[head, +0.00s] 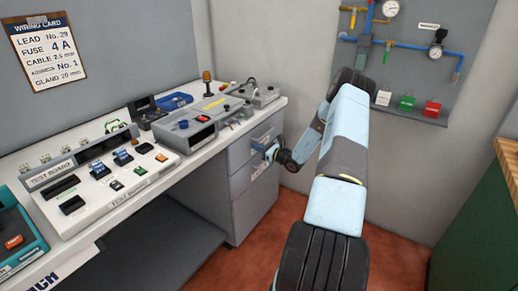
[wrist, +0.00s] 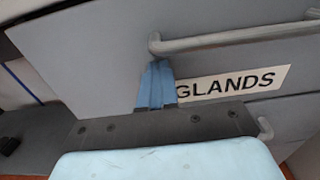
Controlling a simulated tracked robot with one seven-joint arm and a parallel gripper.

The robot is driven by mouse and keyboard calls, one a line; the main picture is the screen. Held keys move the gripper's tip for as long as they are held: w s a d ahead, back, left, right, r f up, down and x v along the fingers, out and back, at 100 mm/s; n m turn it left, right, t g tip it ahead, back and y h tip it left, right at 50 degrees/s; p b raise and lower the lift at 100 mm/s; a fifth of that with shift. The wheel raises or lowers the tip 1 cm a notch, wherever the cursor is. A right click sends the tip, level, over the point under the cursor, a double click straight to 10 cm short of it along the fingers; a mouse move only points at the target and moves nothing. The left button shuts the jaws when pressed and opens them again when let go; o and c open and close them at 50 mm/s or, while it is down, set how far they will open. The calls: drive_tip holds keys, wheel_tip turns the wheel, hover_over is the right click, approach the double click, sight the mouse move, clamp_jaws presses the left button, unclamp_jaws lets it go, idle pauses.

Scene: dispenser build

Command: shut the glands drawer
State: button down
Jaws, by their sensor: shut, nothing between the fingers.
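The glands drawer front (wrist: 110,50) is a grey panel filling the upper wrist view. It has a white GLANDS label (wrist: 240,83) and a grey bar handle (wrist: 235,39) above the label. My gripper (wrist: 156,66) has its blue fingers together and empty, with the tips just below the handle's left end. The fingers cover the label's left edge. In the head view my gripper (head: 269,151) is at the front of the grey drawer unit (head: 240,212), partly hiding the fronts. I cannot tell how far out the drawer stands or whether the fingers touch it.
Another handle (wrist: 265,128) shows lower in the wrist view. The workbench (head: 190,165) carries a test board (head: 105,185) and several instruments. A wall panel (head: 405,75) with pipes is behind my arm. A green cabinet (head: 480,230) stands right; red floor (head: 385,255) lies between.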

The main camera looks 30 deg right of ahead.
drive_tip(key=v, duration=1.3)
drive_tip(key=s+a+r+n+g, duration=0.35)
drive_tip(key=a+r+n, duration=0.25)
drive_tip(key=a+r, duration=0.25)
drive_tip(key=s+a+r+n+g+y, duration=0.1)
drive_tip(key=s+a+r+n+g, duration=0.2)
drive_tip(key=a+r+n+g, duration=0.4)
drive_tip(key=s+a+r+n+g, duration=0.3)
drive_tip(key=s+a+r+n, duration=0.15)
drive_tip(key=a+r, duration=0.6)
drive_tip(key=s+a+r+n+t+h, duration=0.1)
drive_tip(key=s+r+n+h, duration=0.4)
drive_tip(key=s, duration=0.8)
drive_tip(key=s+a+r+n+t+h, duration=0.2)
drive_tip(key=s+r+n, duration=0.5)
drive_tip(key=s+r, duration=0.4)
drive_tip(key=shift+s+a+n+h, duration=0.35)
drive_tip(key=shift+s+a+h, duration=0.1)
drive_tip(key=shift+s+h, duration=0.9)
